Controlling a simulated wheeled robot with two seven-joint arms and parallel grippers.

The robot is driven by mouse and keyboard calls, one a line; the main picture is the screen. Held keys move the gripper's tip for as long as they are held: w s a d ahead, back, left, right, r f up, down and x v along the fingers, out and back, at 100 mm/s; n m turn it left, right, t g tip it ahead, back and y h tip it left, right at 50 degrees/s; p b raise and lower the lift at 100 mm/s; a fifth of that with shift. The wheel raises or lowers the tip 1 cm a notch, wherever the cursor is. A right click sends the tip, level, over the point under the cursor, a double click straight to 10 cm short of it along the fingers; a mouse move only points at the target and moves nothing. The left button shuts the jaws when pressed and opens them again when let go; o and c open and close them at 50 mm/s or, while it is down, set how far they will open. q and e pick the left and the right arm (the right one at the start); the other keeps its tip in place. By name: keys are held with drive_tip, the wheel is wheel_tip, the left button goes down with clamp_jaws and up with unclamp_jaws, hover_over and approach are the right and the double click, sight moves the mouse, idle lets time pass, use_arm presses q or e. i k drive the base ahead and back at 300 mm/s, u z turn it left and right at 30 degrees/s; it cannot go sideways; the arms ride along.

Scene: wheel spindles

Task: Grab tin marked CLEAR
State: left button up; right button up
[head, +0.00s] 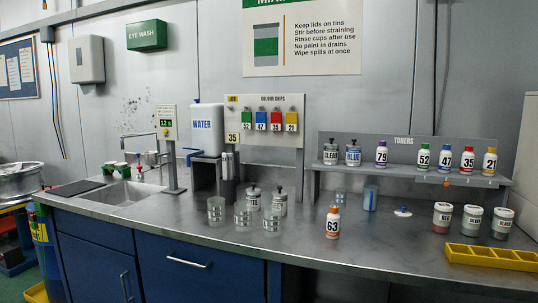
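The tin marked CLEAR (331,155) stands upright at the left end of the grey toner shelf (410,171). It is small and grey, with a white label and a dark knobbed lid. A similar tin marked BLUE (353,156) stands close beside it on the right. Neither of my grippers shows in the head view, so I cannot see what they hold.
An orange-capped bottle marked 63 (332,224) stands on the counter before the shelf. Clear cups (243,216) and two lidded tins (280,203) stand left of it. Paint jars (473,222) and a yellow tray (490,256) are at right. Bare counter lies around bottle 63.

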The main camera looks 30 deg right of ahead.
sight(331, 150)
drive_tip(key=u, duration=0.5)
drive_tip(key=i, duration=0.8)
drive_tip(key=z, duration=1.6)
